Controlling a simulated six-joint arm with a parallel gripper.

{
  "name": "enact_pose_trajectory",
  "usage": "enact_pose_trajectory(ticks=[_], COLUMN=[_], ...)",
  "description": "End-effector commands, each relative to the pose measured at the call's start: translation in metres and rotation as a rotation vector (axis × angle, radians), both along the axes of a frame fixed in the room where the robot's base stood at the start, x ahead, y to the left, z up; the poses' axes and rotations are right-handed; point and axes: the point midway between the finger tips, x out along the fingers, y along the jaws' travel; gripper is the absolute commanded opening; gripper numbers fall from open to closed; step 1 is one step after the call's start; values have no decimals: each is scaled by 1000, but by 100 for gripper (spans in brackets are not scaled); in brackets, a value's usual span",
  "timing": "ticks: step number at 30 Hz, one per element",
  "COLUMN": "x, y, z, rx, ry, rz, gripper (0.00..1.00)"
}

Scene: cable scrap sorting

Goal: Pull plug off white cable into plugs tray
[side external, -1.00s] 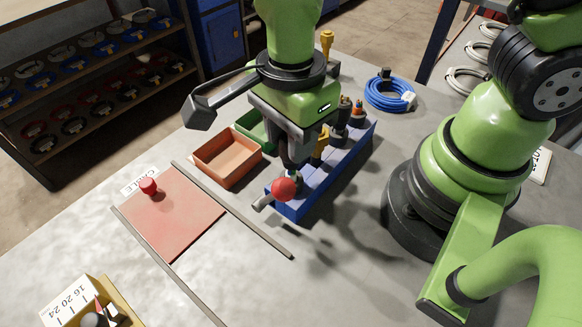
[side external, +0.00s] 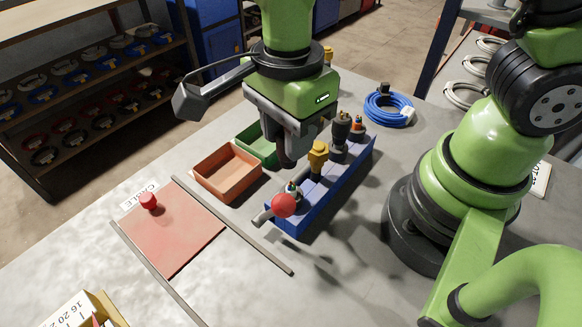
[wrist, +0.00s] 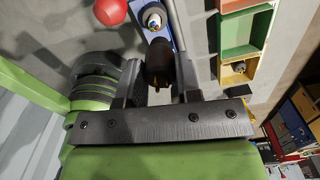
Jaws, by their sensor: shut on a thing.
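My gripper (side external: 287,158) is shut on a dark plug, held above the front end of the blue block. The plug (wrist: 158,62) shows between the fingers in the wrist view, and my gripper (wrist: 158,88) closes on it from both sides. The white cable end (side external: 292,190) stands upright in the block (side external: 330,190), apart from the plug, with coloured cores at its top. It also shows in the wrist view (wrist: 154,19). An orange tray (side external: 227,190) and a green tray (side external: 262,150) lie left of the block; I cannot tell which is for plugs.
Other upright parts, one with a yellow body (side external: 318,155), stand along the block. A blue cable coil (side external: 390,108) lies behind. A red mat (side external: 175,235) between rails lies at the left.

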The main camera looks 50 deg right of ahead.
Motion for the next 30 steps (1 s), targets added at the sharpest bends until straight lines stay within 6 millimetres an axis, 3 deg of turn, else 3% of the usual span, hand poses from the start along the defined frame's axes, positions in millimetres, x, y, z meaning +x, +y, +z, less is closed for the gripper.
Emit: enact_pose_trajectory(ticks=[5,9,13,18,21,24,30], x=[45,90,119,135,137,138,138], y=[-27,-76,-129,-187,-209,-221,-224], z=[-14,-34,-53,-74,-82,-86,-99], rx=[-1,0,0,-1,0,0,0], ry=[1,3,3,2,1,1,3], rz=[-16,-21,-18,-11,-8,-5,0], gripper=[3,3,3,3,3,3,3])
